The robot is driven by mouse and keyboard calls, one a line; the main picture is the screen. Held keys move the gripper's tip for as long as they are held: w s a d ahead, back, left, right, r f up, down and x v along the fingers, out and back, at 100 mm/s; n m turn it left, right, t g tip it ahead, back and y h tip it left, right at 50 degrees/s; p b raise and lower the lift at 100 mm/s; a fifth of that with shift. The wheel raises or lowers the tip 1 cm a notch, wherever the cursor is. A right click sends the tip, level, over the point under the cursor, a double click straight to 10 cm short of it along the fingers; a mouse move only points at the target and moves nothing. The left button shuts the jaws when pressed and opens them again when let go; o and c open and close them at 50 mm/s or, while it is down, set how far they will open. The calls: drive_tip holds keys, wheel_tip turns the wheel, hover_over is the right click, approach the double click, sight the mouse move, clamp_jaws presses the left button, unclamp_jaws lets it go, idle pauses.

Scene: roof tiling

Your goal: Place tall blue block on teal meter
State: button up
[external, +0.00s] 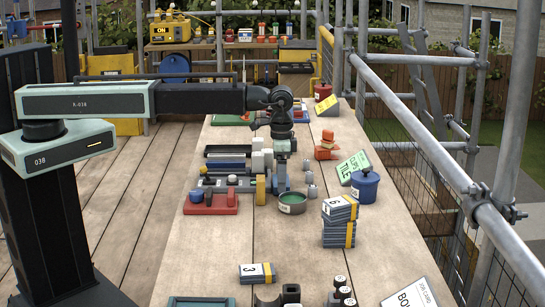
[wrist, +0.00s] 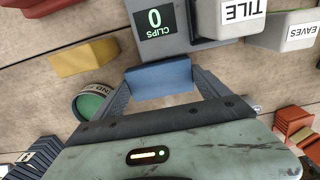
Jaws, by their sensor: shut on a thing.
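My gripper (external: 277,184) points down over the middle of the table. In the wrist view its two grey fingers (wrist: 166,88) are closed on the sides of a blue block (wrist: 160,77). The block's lower part and its height above the table cannot be told. A grey unit with a dark green screen (wrist: 156,22) reading "CLIPS 0" stands just beyond the block in the wrist view. I cannot tell for sure which thing is the teal meter. In the external view my gripper largely hides the block.
A round tin with a green top (external: 292,198) and a yellow block (external: 260,189) stand close to my gripper. A red tray (external: 222,210) lies to the left. Numbered tile stacks (external: 339,232) and a blue pot (external: 365,188) stand at right. The table's near-middle has bare room.

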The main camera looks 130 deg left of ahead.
drive_tip(key=shift+f, duration=0.45)
drive_tip(key=o, duration=1.2)
wheel_tip(320, 180, up, 12)
drive_tip(key=p, duration=1.2)
drive_tip(key=shift+r, duration=0.2)
